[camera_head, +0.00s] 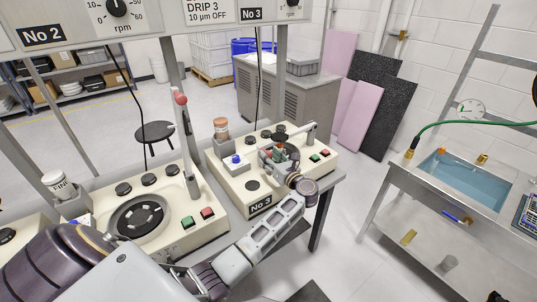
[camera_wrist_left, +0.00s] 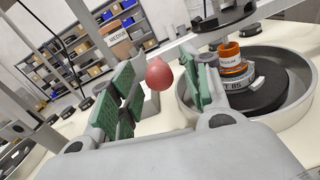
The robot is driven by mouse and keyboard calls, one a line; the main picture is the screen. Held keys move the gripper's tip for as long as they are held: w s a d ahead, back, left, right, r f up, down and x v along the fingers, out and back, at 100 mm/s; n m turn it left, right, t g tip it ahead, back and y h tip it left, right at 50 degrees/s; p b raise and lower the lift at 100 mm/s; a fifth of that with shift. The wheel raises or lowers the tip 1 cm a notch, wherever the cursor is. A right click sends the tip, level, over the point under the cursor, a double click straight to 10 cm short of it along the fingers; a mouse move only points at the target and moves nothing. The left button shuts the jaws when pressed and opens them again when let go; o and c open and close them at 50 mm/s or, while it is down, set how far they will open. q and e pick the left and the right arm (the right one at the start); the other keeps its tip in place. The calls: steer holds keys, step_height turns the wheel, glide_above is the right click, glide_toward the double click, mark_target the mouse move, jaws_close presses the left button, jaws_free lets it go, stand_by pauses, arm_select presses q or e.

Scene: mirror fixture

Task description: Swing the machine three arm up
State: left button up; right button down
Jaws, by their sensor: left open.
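Machine three (camera_head: 262,203), labelled No 3, stands at the bench's right end. Its grey arm (camera_head: 309,133) lies low, reaching from a post at the right over the round plate. A red ball knob (camera_wrist_left: 158,74) shows at the arm's end in the left wrist view. My left gripper (camera_head: 279,152) is over the plate. Its green-padded fingers (camera_wrist_left: 163,92) are open, with the knob between them, nearer the left finger; I cannot tell whether they touch. An orange jar (camera_wrist_left: 231,60) on a metal weight (camera_wrist_left: 250,95) sits on the plate. My right gripper is out of view.
Machine two (camera_head: 150,235) stands to the left, its arm (camera_head: 187,140) raised with a red knob on top. A brown-capped jar (camera_head: 221,128) stands on machine three's back-left corner. A sink (camera_head: 465,180) is at the right, with open floor between it and the bench.

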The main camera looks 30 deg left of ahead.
arm_select(q)
steer(key=shift+x, duration=0.75)
steer(key=shift+c, duration=0.4)
jaws_close()
